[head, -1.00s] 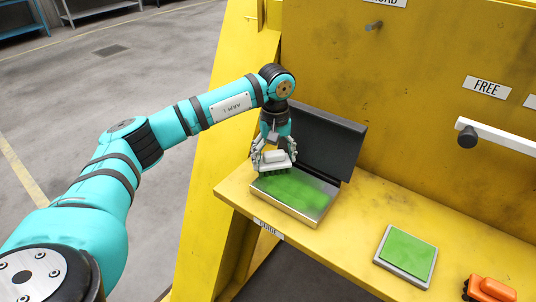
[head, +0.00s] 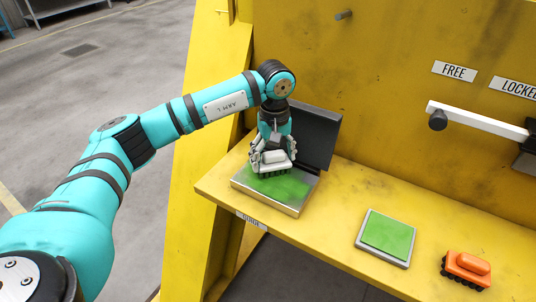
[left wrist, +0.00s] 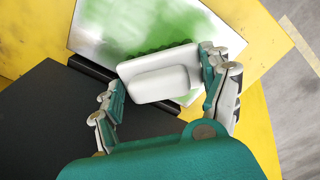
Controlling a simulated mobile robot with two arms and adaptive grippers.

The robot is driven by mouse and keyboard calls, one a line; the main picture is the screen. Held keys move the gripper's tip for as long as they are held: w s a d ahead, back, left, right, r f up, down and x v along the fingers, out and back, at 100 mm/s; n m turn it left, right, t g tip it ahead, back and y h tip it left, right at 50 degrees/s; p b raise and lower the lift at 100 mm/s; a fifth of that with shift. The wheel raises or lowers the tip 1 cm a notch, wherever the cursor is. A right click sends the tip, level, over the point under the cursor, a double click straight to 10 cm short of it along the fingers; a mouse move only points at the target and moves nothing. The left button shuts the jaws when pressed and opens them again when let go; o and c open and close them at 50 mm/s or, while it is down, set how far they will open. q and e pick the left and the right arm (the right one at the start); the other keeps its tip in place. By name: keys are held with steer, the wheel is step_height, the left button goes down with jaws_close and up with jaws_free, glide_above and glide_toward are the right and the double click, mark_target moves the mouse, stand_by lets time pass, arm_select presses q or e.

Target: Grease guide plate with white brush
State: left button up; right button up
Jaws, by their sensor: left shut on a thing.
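My left gripper (head: 272,158) is shut on the white brush (head: 275,157), one finger on each end of it. The plate shows in the left wrist view too (left wrist: 97,48). The bristles appear to be at the plate's surface, but I cannot tell if they touch. My right gripper is not in view.
A dark upright panel (head: 316,135) stands behind the plate. A pad with a green top (head: 388,235) and an orange brush (head: 467,268) lie to the right on the yellow shelf (head: 335,203). A white lever (head: 475,119) is on the wall under the FREE label (head: 454,72).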

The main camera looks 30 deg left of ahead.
arm_select(q)
steer(key=shift+d+r, duration=0.15)
steer(key=shift+d, duration=2.95)
steer(key=shift+s+d, duration=0.1)
steer(key=shift+d, duration=0.3)
steer(key=shift+c, duration=0.6)
steer(key=shift+s+d+r, duration=0.1)
steer(key=shift+s+d, duration=0.1)
steer(key=shift+d, duration=0.1)
steer(key=c, duration=0.4)
steer(key=shift+d+b, duration=0.35)
steer(key=shift+d, duration=0.65)
steer(key=shift+w+d, duration=0.2)
steer(key=shift+d, duration=0.85)
steer(key=shift+s+a, duration=0.1)
steer(key=shift+a, duration=0.05)
steer(key=shift+a+r+p, duration=0.1)
steer(key=shift+r+p, duration=1.25)
steer(key=shift+r, duration=1.6)
steer(key=shift+r, duration=0.1)
